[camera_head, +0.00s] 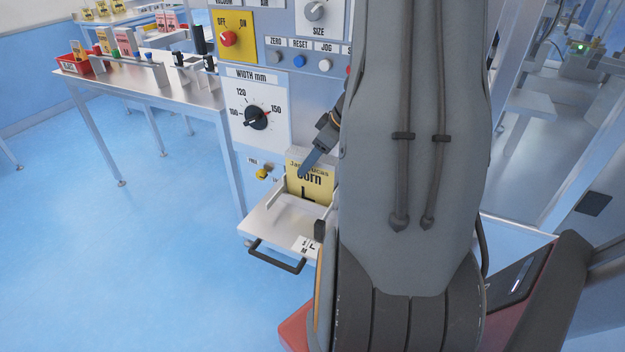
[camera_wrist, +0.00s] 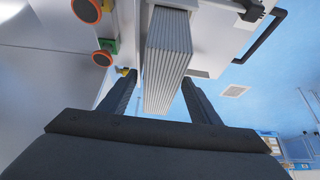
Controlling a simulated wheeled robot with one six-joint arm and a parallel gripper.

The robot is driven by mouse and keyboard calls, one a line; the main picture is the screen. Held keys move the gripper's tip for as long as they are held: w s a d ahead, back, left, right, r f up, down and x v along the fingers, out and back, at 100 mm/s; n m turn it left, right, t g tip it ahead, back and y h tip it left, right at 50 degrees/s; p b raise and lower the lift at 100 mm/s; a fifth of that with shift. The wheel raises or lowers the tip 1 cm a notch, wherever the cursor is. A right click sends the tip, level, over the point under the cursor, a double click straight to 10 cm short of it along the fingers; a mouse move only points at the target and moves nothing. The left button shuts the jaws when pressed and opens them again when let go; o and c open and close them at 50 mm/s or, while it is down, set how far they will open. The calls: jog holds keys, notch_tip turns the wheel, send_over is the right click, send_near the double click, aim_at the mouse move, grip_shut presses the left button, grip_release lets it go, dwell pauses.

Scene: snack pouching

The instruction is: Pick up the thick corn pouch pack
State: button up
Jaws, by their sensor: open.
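The thick corn pouch pack (camera_head: 309,181) is yellow with dark "corn" lettering and an "L". It stands, leaning slightly, in a pale tray (camera_head: 265,229) low on the machine's front. In the wrist view the pack (camera_wrist: 170,55) shows as a thick stack of pale layered edges. My gripper (camera_wrist: 160,78) is open, with one finger on each side of the stack's near end. I cannot tell whether either finger touches it.
The machine's panel (camera_head: 258,110) with knobs and buttons rises behind the tray. A dark handle (camera_head: 277,258) sticks out at the tray's front. A metal table (camera_head: 150,85) at the back left holds a red bin (camera_head: 76,65) and other packs. The blue floor at left is clear.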

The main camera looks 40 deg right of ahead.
grip_shut()
